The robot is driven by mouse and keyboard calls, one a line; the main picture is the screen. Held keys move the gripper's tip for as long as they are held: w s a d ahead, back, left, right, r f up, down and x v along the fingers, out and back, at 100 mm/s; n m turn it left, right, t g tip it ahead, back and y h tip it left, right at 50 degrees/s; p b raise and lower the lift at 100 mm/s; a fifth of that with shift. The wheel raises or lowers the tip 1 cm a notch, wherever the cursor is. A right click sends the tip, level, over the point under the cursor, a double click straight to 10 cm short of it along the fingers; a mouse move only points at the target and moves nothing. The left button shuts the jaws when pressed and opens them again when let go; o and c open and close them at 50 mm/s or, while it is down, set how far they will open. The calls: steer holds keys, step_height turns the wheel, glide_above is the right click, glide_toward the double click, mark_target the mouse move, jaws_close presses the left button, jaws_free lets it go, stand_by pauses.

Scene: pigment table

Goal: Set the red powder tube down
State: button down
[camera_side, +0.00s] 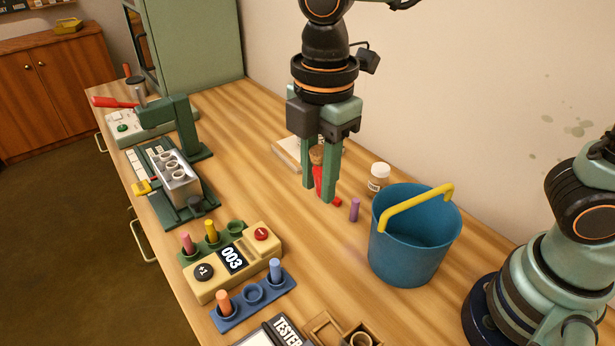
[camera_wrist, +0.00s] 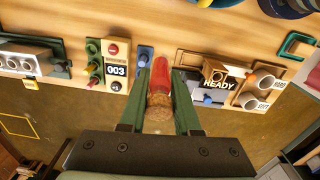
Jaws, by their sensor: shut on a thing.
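The red powder tube (camera_side: 318,182) has a cork stopper and is between the two green fingers of my gripper (camera_side: 318,193). It is roughly upright, cork up, low over the wooden table, left of the blue bucket. I cannot tell whether its lower end touches the table. In the wrist view the red tube (camera_wrist: 160,74) lies between the fingertips (camera_wrist: 161,82), with its cork toward the camera. The fingers are shut on it and partly hide it in the side view.
A small red piece (camera_side: 337,202) and a purple stick (camera_side: 354,210) are close by. A white-lidded jar (camera_side: 379,176) and blue bucket (camera_side: 415,245) stand to the right. A counter reading 003 (camera_side: 215,283) and a blue rack (camera_side: 253,306) are at front left.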

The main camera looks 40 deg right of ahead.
steer(key=w+d+f+m+t, duration=0.15)
steer(key=w+m, duration=0.45)
steer(key=w, duration=0.8)
steer(key=w+d+m, duration=0.3)
steer(key=w+m, duration=0.3)
steer(key=w, duration=0.8)
step_height(320, 180, down, 20)
steer(key=shift+a+r, duration=0.1)
steer(key=shift+r, duration=0.05)
steer(key=c, duration=0.6)
jaws_free()
